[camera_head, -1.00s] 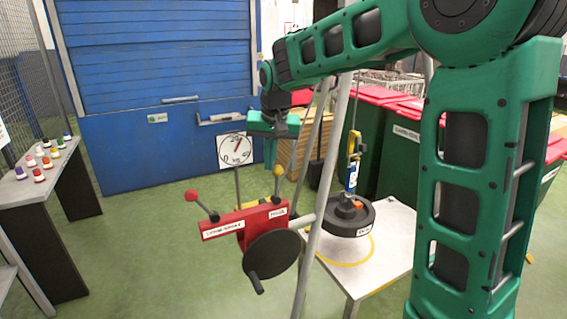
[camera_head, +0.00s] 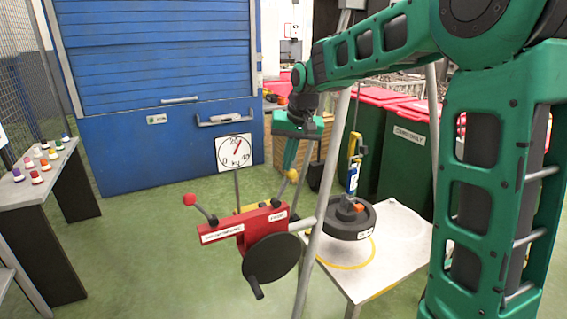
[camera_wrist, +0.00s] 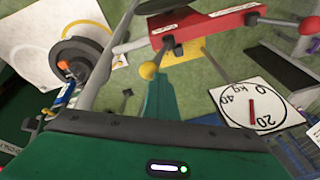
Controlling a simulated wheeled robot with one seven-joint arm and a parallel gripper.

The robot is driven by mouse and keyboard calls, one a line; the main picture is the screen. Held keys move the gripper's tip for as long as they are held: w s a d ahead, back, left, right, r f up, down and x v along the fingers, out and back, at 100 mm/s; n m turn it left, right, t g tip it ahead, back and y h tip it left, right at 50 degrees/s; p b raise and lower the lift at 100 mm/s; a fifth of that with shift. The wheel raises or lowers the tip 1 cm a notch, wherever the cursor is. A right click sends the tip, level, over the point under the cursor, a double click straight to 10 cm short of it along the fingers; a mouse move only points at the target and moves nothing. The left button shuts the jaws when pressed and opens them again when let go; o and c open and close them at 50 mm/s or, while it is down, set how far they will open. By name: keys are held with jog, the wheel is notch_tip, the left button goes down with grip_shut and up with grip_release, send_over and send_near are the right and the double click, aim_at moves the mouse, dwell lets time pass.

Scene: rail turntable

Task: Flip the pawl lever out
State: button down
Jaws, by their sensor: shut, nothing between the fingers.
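The red winch body (camera_head: 243,226) stands in the middle of the head view. A short lever with a yellow knob (camera_head: 292,174) rises from its right end, beside a small white label, and leans right. I take it to be the pawl lever; the label is hard to read. My gripper (camera_head: 289,163) is shut and empty, pointing down at the yellow knob. In the wrist view the green fingers (camera_wrist: 158,95) end right beside the yellow knob (camera_wrist: 149,71). They look close to it or touching; I cannot tell which.
A second lever with a red knob (camera_head: 190,200) is on the winch's left end. A dark crank disc (camera_head: 271,259) is in front. A grey pole (camera_head: 322,190) stands close right. A hook and black weight (camera_head: 345,222) are over the table (camera_head: 395,225). A dial (camera_head: 235,152) is behind.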

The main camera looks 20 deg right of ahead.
jog(key=shift+d+f, duration=0.25)
jog(key=shift+d, duration=0.55)
jog(key=w+a+v, duration=0.1)
jog(key=v, duration=1.1)
jog(key=shift+w+r, duration=0.3)
jog(key=shift+r, duration=0.05)
jog(key=shift+d, duration=0.15)
jog(key=s+d+f+m+g, duration=0.1)
jog(key=s+d+f, duration=0.3)
jog(key=s, duration=0.8)
jog(key=s+d+f+m+g, duration=0.1)
jog(key=s+d+f, duration=0.2)
jog(key=s+f, duration=0.6)
jog(key=s+d+f+g, duration=0.1)
jog(key=s+d+f, duration=0.3)
jog(key=s, duration=1.2)
notch_tip(320, 180, down, 3)
jog(key=shift+d+r+m+h, duration=0.1)
jog(key=shift+d+m+h, duration=0.3)
